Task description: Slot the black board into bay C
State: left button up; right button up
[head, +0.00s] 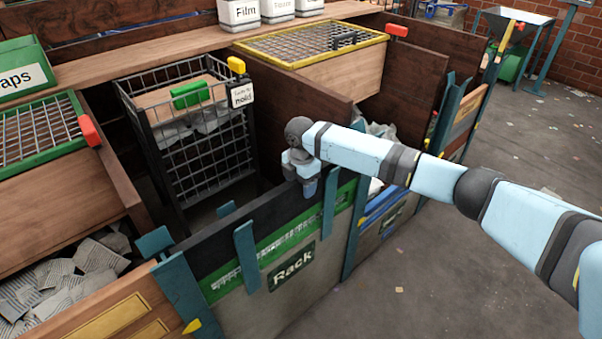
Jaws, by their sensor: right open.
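The black board (228,244) lies on edge at the front of the middle bay, above a green board (262,255) with white marks and a grey panel (250,300) with a "Rack" sign (292,267). Its ends are at teal posts (180,290). My right gripper (308,187) points down at the top edge of the black board, near its right end. It is open; its fingers are partly hidden, and I cannot tell whether they touch the board. No bay letter C is readable. My left gripper is not in view.
A black wire cage cart (205,170) with a yellow latch stands inside the middle bay. Left is a bay of grey scraps (70,275). A yellow-rimmed mesh crate (315,45) stands behind. The floor (440,275) at right is mostly clear.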

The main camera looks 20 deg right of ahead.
jog(key=shift+f, duration=0.5)
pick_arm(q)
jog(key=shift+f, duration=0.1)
pick_arm(e)
grip_shut()
jog(key=shift+r, duration=0.4)
notch_tip(320, 180, up, 9)
jog(key=p, duration=1)
jog(key=shift+r, duration=0.1)
pick_arm(q)
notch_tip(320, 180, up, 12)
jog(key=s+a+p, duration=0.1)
jog(key=p, duration=0.9)
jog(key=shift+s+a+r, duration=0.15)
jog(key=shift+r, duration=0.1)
pick_arm(e)
notch_tip(320, 180, up, 10)
jog(key=shift+w+r, duration=0.1)
